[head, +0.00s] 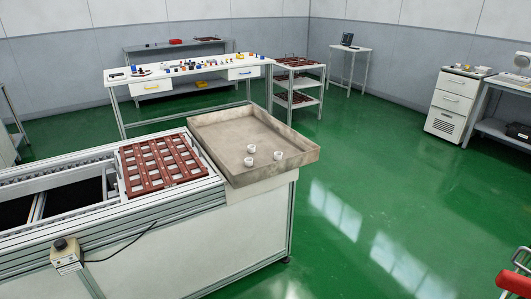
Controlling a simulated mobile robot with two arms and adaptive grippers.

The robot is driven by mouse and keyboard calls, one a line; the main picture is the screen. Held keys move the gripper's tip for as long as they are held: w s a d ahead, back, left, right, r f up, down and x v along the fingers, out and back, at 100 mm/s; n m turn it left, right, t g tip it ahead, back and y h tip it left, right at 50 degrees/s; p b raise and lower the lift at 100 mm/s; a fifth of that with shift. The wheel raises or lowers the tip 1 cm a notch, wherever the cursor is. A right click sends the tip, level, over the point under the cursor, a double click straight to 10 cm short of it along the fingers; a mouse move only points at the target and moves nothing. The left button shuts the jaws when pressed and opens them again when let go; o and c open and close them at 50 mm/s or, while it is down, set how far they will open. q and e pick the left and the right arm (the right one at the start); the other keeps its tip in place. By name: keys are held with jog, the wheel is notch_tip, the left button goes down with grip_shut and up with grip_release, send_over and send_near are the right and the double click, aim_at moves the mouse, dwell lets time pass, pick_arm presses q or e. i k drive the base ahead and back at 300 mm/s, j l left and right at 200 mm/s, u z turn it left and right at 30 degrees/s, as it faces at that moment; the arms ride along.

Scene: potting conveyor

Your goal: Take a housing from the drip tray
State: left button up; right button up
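The drip tray (225,125) is a shallow beige-brown tray with raised walls, at the end of the conveyor in the middle of the head view. Neither of my grippers shows in the head view. A red part at the lower right edge is cut off, and I cannot tell what it is.
A red-brown slotted rack (160,165) lies on the conveyor (60,215) left of the tray. A control box (66,254) with a cable hangs on its front. A white workbench (190,76) with many small parts and a shelf cart (296,85) stand behind. Green floor is clear at right.

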aim_at(278, 156)
jog(key=i+u, duration=0.2)
jog(key=i, duration=0.9)
